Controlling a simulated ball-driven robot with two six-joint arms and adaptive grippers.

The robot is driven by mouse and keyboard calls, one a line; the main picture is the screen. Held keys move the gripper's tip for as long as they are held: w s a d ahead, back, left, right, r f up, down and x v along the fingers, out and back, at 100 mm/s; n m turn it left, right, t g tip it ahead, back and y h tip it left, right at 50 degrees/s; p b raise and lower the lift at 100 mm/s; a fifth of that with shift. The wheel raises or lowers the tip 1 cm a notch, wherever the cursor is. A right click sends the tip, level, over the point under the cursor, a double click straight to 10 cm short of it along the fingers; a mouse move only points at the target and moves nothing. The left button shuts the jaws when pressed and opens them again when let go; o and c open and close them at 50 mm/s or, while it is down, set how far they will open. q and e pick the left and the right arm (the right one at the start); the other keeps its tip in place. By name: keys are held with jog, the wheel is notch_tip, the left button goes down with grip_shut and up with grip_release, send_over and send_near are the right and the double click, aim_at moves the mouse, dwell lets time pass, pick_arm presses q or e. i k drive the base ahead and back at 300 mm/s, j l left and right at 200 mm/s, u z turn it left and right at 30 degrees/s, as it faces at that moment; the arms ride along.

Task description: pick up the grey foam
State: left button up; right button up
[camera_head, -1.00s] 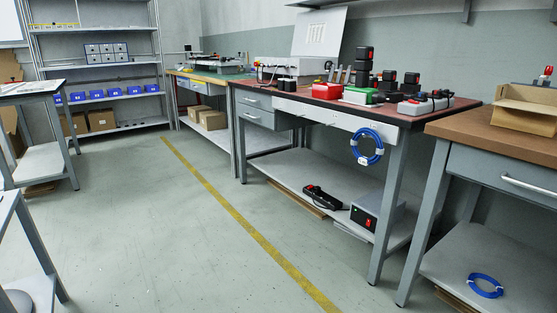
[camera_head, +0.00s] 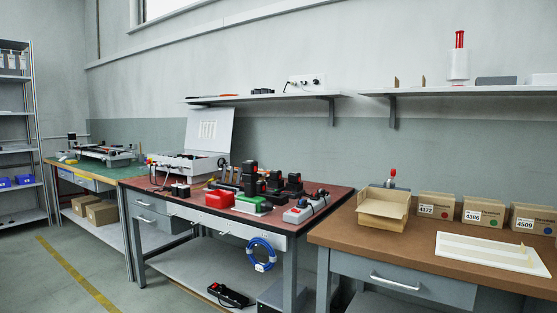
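I cannot make out for certain which thing is the grey foam. A flat dark grey block (camera_head: 497,81) lies on the right wall shelf, beside a white spool-like thing with a red top (camera_head: 458,58); its material is too small to tell. Neither of my grippers is in view.
The red-topped workbench (camera_head: 180,208) holds an open white case (camera_head: 185,165), a red box (camera_head: 220,199) and black tools. The brown workbench (camera_head: 400,245) at right carries an open cardboard box (camera_head: 383,212), labelled cartons and a white board (camera_head: 490,252). Floor is free at lower left.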

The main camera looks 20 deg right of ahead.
aim_at(501, 81)
jog(key=z, duration=2)
jog(key=i+l, duration=0.1)
jog(key=i, duration=0.25)
